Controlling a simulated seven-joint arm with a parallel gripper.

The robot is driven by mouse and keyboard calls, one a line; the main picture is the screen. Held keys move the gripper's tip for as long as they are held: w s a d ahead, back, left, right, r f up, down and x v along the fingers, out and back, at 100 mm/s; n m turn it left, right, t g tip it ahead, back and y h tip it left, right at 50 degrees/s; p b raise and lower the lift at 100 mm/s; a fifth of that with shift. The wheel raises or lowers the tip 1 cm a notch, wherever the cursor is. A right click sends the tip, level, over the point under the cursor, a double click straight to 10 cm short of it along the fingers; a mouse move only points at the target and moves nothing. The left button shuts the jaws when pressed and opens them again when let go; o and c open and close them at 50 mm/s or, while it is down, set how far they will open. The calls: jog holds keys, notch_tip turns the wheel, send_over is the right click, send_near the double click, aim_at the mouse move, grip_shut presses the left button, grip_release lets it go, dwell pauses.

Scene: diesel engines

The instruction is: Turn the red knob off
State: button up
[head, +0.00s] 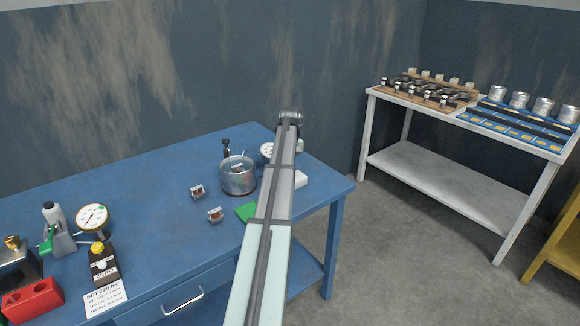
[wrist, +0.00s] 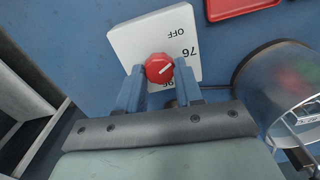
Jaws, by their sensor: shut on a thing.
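The red knob (wrist: 158,68) sits on a white control box (wrist: 135,40) in the wrist view. A pale line on the knob slants toward the 76 side, not toward OFF. My gripper (wrist: 160,82) is shut on the knob, with one blue finger on each side of it. In the head view the white box (head: 301,179) shows just right of my arm, at the bench's right end. The knob and my fingers are hidden there behind my arm.
A red tray (wrist: 236,6) lies beyond the box.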

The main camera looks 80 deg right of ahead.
jog(key=shift+n, duration=1.7)
jog(key=o, duration=1)
jog(key=shift+o, duration=0.2)
notch_tip(320, 180, up, 14)
jog(key=shift+f, duration=0.15)
